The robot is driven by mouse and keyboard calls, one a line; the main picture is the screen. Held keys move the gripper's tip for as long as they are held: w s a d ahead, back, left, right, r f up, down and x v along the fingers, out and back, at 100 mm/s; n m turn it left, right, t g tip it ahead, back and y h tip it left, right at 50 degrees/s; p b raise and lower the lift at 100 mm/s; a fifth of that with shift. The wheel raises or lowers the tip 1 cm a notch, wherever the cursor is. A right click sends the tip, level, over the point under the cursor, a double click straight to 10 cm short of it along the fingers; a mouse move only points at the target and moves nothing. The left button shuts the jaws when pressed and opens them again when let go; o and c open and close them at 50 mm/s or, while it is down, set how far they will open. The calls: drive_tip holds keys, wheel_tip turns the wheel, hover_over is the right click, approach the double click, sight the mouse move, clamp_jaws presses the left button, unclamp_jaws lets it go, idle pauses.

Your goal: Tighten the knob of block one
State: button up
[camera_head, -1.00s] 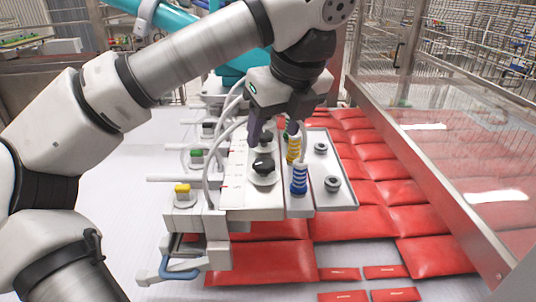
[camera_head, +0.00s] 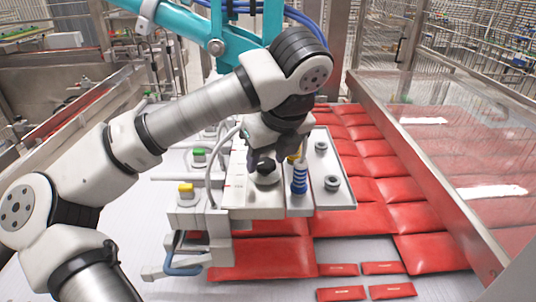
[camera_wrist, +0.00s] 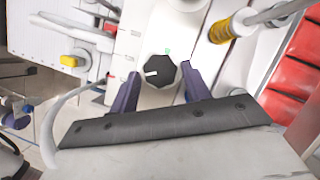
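The black knob (camera_head: 266,168) sits on a round white base near the front end of the white block (camera_head: 240,197). In the wrist view, the knob (camera_wrist: 160,71) has a white pointer line facing left, and a small green mark (camera_wrist: 167,50) lies beyond it. My gripper (camera_head: 268,160) is low over the block at this knob. In the wrist view its two purple fingers (camera_wrist: 160,75) stand apart on the knob's left and right, with gaps visible. I cannot tell whether the tips are down to knob height.
A blue bellows (camera_head: 299,180) stands close right of the knob; a yellow bellows (camera_wrist: 222,30) also shows. A grey hose (camera_wrist: 50,125) loops at left, near a yellow button (camera_head: 186,188). Red pouches (camera_head: 390,190) lie beneath and right of the machine; a clear guard (camera_head: 445,150) stands at right.

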drive_tip(key=c, duration=0.7)
